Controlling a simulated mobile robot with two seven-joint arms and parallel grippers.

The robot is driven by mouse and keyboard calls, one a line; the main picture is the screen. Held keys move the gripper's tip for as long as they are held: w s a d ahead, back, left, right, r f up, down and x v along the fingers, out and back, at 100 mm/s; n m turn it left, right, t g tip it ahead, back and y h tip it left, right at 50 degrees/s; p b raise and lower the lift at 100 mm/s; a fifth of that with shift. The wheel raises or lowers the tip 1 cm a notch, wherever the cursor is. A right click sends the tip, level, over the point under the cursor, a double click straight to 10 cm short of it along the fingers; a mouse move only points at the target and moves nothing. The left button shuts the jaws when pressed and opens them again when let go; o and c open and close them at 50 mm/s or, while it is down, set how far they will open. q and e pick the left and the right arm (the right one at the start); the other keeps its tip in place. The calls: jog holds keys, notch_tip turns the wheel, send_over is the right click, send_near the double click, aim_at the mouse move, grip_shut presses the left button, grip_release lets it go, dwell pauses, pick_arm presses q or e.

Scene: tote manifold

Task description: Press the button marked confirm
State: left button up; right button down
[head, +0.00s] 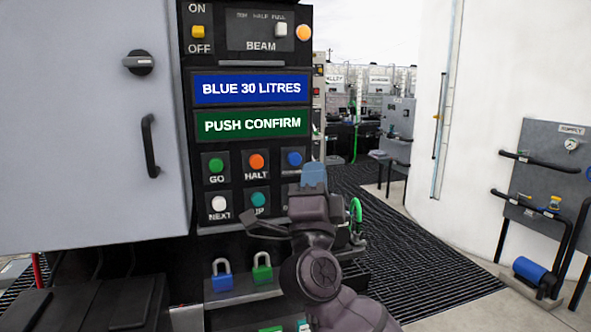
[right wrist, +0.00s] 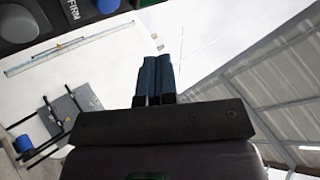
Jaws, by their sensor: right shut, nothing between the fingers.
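The control panel (head: 250,105) stands in front of me with a green screen (head: 252,124) reading "PUSH CONFIRM". A blue button (head: 294,158) sits at the right of its upper button row. My right gripper hides its label in the head view. In the right wrist view a blue button (right wrist: 108,5) at the top left edge has a label ending in "FIRM" beside it. My right gripper (head: 313,176) is shut and empty, its blue fingertips just below and right of the blue button. The fingers (right wrist: 155,78) are together in the right wrist view. Contact with the panel does not show. My left gripper is out of view.
Close by are the green GO (head: 216,165), orange HALT (head: 256,161), white NEXT (head: 219,203) and teal UP (head: 258,199) buttons. Blue (head: 222,275) and green (head: 262,269) padlocks are below. A grey cabinet (head: 80,120) stands left. Open floor grating (head: 400,215) lies right.

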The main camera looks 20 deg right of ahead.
aim_at(295, 160)
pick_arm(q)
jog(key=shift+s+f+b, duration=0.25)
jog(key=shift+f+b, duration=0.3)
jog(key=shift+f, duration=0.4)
pick_arm(e)
jog(key=w, duration=0.5)
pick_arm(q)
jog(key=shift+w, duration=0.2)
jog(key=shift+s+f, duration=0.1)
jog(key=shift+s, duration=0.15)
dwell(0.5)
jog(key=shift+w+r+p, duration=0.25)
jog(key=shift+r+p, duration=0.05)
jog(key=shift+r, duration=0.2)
pick_arm(e)
jog(key=shift+w, duration=0.4)
